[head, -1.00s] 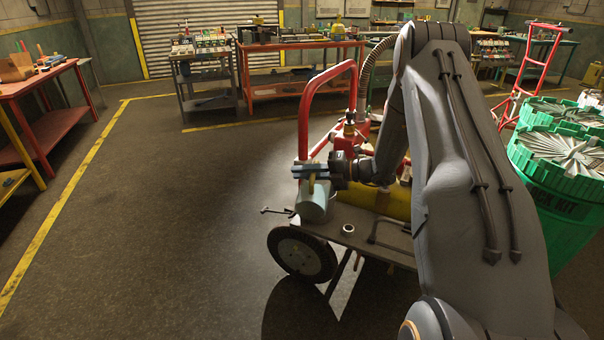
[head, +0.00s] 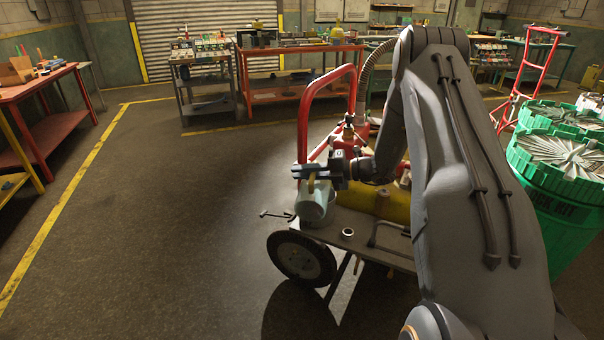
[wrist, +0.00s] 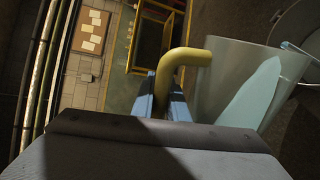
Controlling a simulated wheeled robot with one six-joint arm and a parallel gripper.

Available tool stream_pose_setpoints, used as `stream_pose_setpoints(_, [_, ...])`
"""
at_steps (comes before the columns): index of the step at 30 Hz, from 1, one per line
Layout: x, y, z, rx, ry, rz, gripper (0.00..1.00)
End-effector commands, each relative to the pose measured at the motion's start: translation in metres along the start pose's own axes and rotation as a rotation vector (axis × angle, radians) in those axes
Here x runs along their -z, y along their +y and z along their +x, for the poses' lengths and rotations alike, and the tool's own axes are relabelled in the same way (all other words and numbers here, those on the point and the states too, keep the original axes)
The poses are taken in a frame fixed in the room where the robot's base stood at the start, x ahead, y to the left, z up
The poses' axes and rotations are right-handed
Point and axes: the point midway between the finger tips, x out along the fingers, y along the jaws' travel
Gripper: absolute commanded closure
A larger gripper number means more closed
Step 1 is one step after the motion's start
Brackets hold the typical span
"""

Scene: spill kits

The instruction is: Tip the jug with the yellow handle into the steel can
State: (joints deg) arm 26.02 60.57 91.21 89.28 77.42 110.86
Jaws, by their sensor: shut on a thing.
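A pale grey jug (head: 313,207) with a yellow handle (head: 311,184) hangs at the left end of the cart, tilted. My gripper (head: 308,172) is shut on the yellow handle, with its blue fingers on it. In the wrist view the yellow handle (wrist: 182,58) rises between the fingers (wrist: 160,100), and the jug (wrist: 212,85) lies to their right. A pale blue-green patch shows in the jug. I cannot clearly make out the steel can. A grey edge with a thin wire at the right of the wrist view may belong to it.
The cart has a red hoop handle (head: 304,115), a dark wheel (head: 301,258) and a yellow cylinder (head: 385,206). A small ring (head: 347,232) lies on its deck. Green drums (head: 553,195) stand at the right. The floor (head: 150,220) to the left is open.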

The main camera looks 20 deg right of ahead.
Motion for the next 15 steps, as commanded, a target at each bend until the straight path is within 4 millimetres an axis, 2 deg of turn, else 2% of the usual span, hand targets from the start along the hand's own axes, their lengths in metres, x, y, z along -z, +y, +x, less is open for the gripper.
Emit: stream_pose_setpoints(15, [-0.011,0.005,-0.001,-0.001,0.014,0.067,1.00])
